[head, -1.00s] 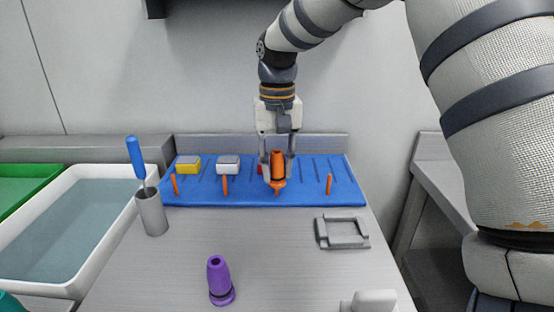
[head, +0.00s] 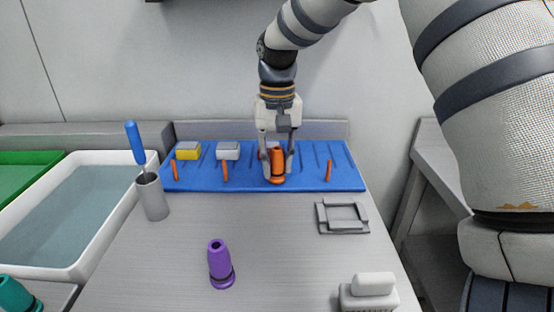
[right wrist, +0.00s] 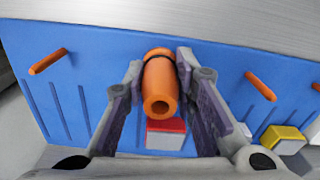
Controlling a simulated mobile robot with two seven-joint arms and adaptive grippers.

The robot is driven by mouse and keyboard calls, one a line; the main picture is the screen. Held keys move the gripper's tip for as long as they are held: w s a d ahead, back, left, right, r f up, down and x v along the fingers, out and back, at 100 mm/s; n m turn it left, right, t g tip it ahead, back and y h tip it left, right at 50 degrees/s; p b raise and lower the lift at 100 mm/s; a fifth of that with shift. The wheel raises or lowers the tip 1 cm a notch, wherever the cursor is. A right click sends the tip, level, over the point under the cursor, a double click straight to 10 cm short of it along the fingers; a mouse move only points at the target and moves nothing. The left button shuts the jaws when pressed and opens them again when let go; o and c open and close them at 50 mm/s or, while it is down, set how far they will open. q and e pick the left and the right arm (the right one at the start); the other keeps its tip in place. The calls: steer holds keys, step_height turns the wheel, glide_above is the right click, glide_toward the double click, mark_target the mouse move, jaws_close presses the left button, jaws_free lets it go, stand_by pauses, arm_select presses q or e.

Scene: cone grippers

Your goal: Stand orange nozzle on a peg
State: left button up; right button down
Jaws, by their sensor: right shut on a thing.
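The orange nozzle (head: 277,163) stands upright, wide base down, over the blue peg board (head: 200,182). Its base appears at or very near the board, and the peg beneath it is hidden. My right gripper (head: 277,172) points down and is shut on the nozzle, one finger on each side. In the right wrist view the nozzle (right wrist: 160,88) sits between the two fingers, its open top facing the camera. Other orange pegs on the board are bare, such as the left one (head: 175,170), the middle one (head: 225,171) and the right one (head: 328,171). My left gripper is not in view.
Behind the pegs are a yellow block (head: 187,151), a grey-white block (head: 228,151) and a red-and-grey block (right wrist: 165,135). A purple nozzle (head: 220,265), a metal cup (head: 153,198) with a blue-handled tool, a grey frame (head: 342,217) and a teal nozzle (head: 18,295) stand around.

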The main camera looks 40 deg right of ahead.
steer(key=c, duration=1.2)
jaws_free()
step_height(320, 180, up, 12)
steer(key=shift+r, duration=0.1)
